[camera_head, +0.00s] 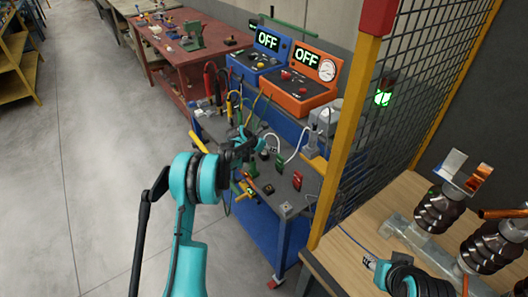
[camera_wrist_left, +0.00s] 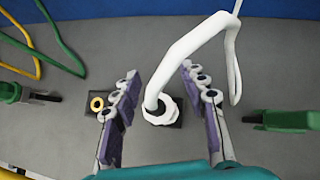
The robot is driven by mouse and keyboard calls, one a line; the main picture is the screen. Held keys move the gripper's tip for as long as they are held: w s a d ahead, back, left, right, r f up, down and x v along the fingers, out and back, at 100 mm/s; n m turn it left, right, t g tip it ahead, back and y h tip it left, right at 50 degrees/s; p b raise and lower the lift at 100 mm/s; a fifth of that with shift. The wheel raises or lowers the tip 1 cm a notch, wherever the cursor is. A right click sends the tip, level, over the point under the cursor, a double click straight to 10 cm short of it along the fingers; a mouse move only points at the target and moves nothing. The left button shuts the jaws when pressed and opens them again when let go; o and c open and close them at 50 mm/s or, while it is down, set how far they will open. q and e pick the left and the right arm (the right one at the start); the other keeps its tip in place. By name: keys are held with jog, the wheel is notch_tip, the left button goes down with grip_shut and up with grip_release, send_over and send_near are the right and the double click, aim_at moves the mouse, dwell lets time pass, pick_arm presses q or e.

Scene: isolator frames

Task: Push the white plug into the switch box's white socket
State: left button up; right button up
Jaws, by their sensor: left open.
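The white plug (camera_wrist_left: 152,96) with its thick white cable stands between the fingers of my open left gripper (camera_wrist_left: 158,74) in the left wrist view. Both purple-padded fingers are apart from it, one on each side. A white ring (camera_wrist_left: 164,118) on a dark square base surrounds the plug's lower end; I cannot tell how deep the plug sits. In the head view my left gripper (camera_head: 246,148) is over the grey top of the blue cart and hides the plug. The white cable (camera_head: 294,150) runs from there to the right.
A brass-ringed socket (camera_wrist_left: 97,103) lies left of the plug. Green connectors lie on both sides, left (camera_wrist_left: 12,92) and right (camera_wrist_left: 285,121). Blue (camera_head: 258,55) and orange (camera_head: 302,80) boxes reading OFF stand behind. A yellow post (camera_head: 345,150) with mesh stands to the right.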

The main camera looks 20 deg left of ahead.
pick_arm(q)
jog(key=shift+r, duration=0.1)
grip_shut()
dwell(0.3)
jog(key=shift+r+p, duration=0.35)
jog(key=shift+r, duration=0.2)
jog(key=r, duration=0.1)
jog(key=r+p, duration=0.1)
jog(key=d+r, duration=0.1)
jog(key=r, duration=0.1)
jog(key=shift+s+p, duration=0.25)
jog(key=shift+p, duration=0.1)
jog(key=s+d+r+p, duration=0.2)
jog(key=s+d+r, duration=0.2)
jog(key=d, duration=0.5)
jog(key=shift+s+d+r+p, duration=0.3)
jog(key=shift+r+p, duration=0.1)
jog(key=shift+r, duration=0.55)
